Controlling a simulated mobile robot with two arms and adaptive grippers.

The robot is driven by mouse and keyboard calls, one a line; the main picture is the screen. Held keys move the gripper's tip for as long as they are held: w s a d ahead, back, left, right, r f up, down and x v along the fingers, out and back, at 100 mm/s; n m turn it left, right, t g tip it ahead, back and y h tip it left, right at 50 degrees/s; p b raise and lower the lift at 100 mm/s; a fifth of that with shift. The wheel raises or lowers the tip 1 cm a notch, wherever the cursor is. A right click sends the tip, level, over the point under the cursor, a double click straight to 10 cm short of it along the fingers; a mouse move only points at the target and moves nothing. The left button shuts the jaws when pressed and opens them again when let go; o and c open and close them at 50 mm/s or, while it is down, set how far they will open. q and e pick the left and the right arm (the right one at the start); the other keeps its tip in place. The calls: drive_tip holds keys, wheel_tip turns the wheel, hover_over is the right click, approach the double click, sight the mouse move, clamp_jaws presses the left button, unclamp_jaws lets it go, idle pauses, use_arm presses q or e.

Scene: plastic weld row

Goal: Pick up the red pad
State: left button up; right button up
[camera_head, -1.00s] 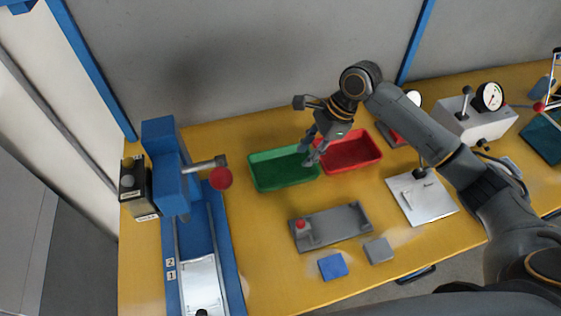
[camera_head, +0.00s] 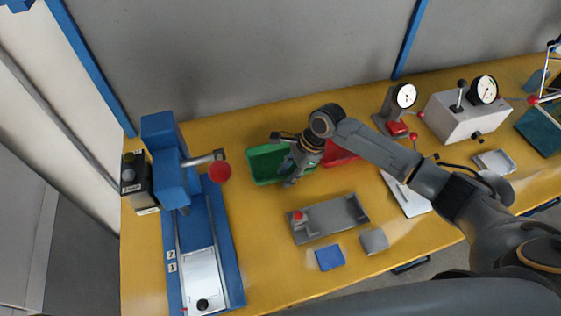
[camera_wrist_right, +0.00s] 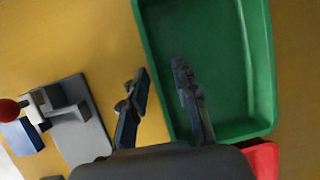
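A red flat block (camera_head: 398,128) sits at the foot of a gauge stand at the back; I cannot tell whether it is the red pad. No other red pad shows clearly. My right gripper (camera_head: 291,178) is over the green tray (camera_head: 256,176) and partly hides it. In the right wrist view the right gripper (camera_wrist_right: 159,72) is open and empty, its fingers straddling the near wall of the green tray (camera_wrist_right: 148,45). The visible tray floor is empty. The red tray (camera_head: 340,155) is mostly hidden by my right arm. My left gripper is not in view.
A grey fixture (camera_head: 335,217) with a red knob lies in front, with a blue pad (camera_head: 330,257) and a grey pad (camera_head: 374,240) nearer. A blue press (camera_head: 167,165) stands left. A white plate (camera_head: 410,201) and a gauge box (camera_head: 462,117) are right. Yellow tabletop is free between.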

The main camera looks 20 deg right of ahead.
drive_tip(key=shift+c, duration=0.5)
clamp_jaws()
drive_tip(key=shift+r, duration=0.1)
